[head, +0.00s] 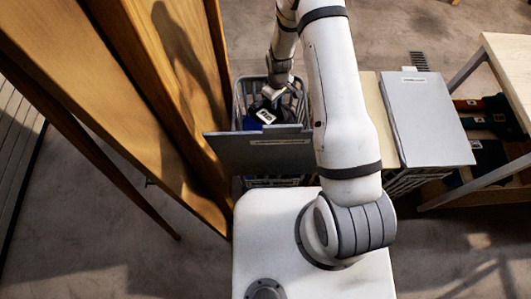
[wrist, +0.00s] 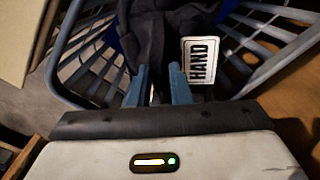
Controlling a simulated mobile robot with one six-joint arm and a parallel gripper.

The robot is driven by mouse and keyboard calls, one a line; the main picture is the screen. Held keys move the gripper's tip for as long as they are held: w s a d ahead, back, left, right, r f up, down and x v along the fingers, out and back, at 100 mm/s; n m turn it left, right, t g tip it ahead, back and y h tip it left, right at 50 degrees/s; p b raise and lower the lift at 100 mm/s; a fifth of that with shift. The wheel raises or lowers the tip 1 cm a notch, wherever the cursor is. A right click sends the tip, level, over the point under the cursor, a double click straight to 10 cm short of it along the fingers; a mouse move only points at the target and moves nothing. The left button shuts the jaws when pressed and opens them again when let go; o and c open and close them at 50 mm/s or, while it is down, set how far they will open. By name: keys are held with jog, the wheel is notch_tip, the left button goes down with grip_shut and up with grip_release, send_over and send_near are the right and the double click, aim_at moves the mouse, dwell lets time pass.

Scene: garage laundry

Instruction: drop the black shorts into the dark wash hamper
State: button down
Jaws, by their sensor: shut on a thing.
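My gripper (head: 271,92) is over the open grey slatted hamper (head: 240,106) in the head view. In the wrist view my gripper (wrist: 160,88) is shut on dark cloth, the black shorts (wrist: 155,35). The shorts hang bunched between and beyond the fingers, within the hamper's rim (wrist: 68,45). A white tag reading HAND (wrist: 200,60) shows beside the right finger. In the head view the shorts (head: 256,107) are small and partly hidden by the gripper. The hamper's lid label is too small to read, so I cannot tell whether this is the dark wash hamper.
The hamper's grey lid (head: 235,152) sticks out toward my base. A second hamper with a shut grey lid (head: 425,120) stands right of my arm. A wooden panel (head: 170,80) rises close on the left. A table (head: 505,75) with dark items beneath is at right.

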jog(key=shift+f, duration=0.3)
jog(key=c, duration=1.3)
grip_release()
jog(key=shift+o, duration=0.2)
jog(key=shift+r, duration=0.1)
jog(key=shift+r+b, duration=0.55)
jog(key=shift+r, duration=3.25)
